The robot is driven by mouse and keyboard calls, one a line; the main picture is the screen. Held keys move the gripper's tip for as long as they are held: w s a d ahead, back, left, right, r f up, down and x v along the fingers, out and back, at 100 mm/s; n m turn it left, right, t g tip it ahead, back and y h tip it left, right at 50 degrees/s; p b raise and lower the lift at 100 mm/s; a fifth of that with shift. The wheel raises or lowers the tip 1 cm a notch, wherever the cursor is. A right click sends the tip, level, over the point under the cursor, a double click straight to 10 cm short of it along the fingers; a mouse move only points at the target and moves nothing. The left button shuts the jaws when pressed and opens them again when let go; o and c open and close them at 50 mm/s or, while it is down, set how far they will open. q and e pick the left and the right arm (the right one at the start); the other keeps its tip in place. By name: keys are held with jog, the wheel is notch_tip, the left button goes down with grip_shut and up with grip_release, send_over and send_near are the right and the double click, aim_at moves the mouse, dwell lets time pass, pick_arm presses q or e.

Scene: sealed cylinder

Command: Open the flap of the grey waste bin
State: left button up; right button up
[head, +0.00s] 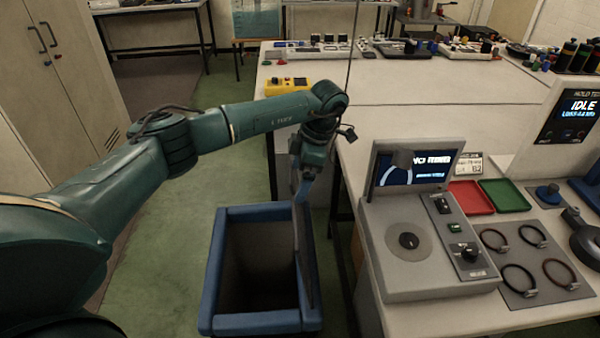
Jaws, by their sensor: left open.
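The waste bin (262,325) stands on the floor at the lower middle, with a blue rim around a dark, open mouth. A thin grey panel, which looks like its flap (304,250), stands raised and nearly edge-on at the right side of the mouth. My left gripper (302,195) points down at the upper end of this panel, with its jaws open. I cannot tell whether the fingers touch the panel. The inside of the bin is in shadow. My right gripper is out of view.
A white workbench (440,318) stands just right of the bin, carrying a grey machine with a screen (405,255), a red tray (470,198) and a green tray (504,195). A beige cabinet (50,80) is at the left. Green floor left of the bin is clear.

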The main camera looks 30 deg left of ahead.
pick_arm(q)
jog(key=shift+f, duration=0.1)
jog(key=b+v, duration=0.1)
jog(key=v, duration=1.2)
jog(key=shift+r, duration=0.2)
